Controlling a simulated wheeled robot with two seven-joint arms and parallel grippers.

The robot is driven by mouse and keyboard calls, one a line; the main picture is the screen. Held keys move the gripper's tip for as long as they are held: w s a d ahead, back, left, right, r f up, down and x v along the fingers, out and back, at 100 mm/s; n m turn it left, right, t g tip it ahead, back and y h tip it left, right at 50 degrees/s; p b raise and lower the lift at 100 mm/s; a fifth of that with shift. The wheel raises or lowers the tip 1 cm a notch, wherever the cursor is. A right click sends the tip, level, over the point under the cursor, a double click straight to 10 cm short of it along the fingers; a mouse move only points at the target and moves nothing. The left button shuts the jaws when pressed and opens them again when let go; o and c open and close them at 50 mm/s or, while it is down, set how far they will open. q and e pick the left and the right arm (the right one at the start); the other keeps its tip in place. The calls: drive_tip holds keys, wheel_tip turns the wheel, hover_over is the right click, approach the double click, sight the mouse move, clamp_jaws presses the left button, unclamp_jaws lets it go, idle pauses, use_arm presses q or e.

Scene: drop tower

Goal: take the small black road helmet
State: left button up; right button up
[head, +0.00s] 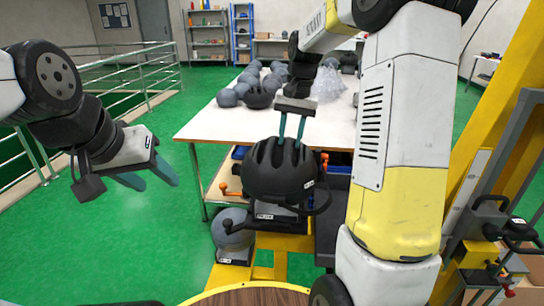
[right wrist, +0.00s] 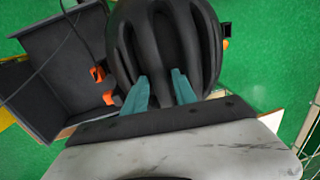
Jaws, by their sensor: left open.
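A black vented helmet (head: 278,172) is upright over a dark stand with a white label (head: 272,210), in front of the white table. A dark strap hangs at its right side. It also fills the upper middle of the right wrist view (right wrist: 165,50). My right gripper (head: 289,144) is over the helmet, its two teal fingers pointing down at the shell. In the right wrist view its fingers (right wrist: 161,92) are apart, against or just before the ribs; whether they press is unclear. My left gripper (head: 150,178) is open and empty, away at the left.
The white table (head: 215,125) holds several grey round headforms, a dark helmet (head: 258,98) and a clear plastic bag (head: 328,85). A grey headform (head: 230,228) stands on a labelled base beside the helmet. Orange-handled clamps (head: 231,191) are close by. A yellow frame (head: 500,140) rises at right. Green floor is clear at left.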

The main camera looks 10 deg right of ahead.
drive_tip(key=shift+c, duration=0.4)
clamp_jaws()
idle(1.1)
